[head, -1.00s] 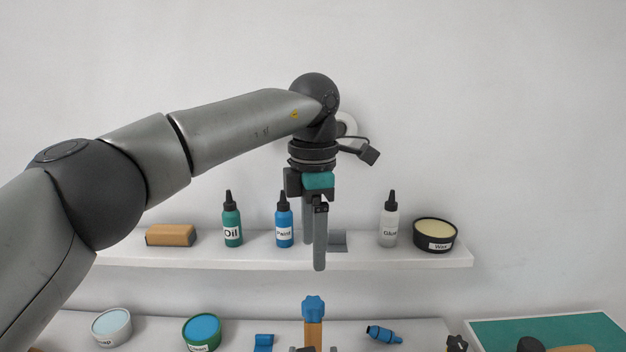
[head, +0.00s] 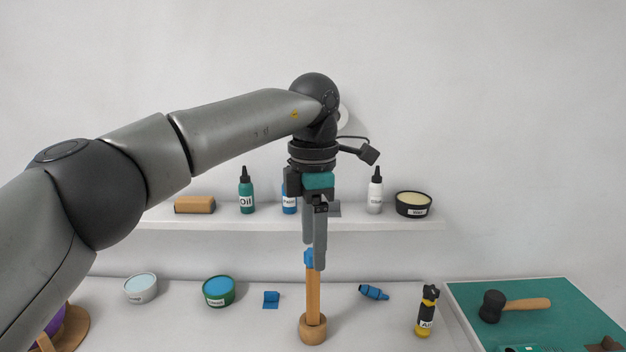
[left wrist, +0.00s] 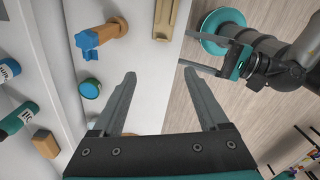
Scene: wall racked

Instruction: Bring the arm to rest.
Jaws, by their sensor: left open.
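My left gripper (head: 314,245) hangs fingers-down in the head view, in front of the upper shelf. It is open and empty, and in the left wrist view its two fingers (left wrist: 160,76) stand apart with nothing between them. In the head view its fingers overlap the blue top of a wooden post (head: 313,295); I cannot tell the depth gap there, but in the left wrist view the post (left wrist: 115,28) is apart from the fingers. My right gripper (left wrist: 186,50) shows at the right of the left wrist view, its two fingers apart and empty.
The upper shelf (head: 270,224) holds a wooden block, several bottles and a wax tin (head: 413,204). Below are two tins, blue pieces and a yellow-black bottle (head: 427,312). A green board (head: 575,325) with a mallet (head: 515,305) lies at right.

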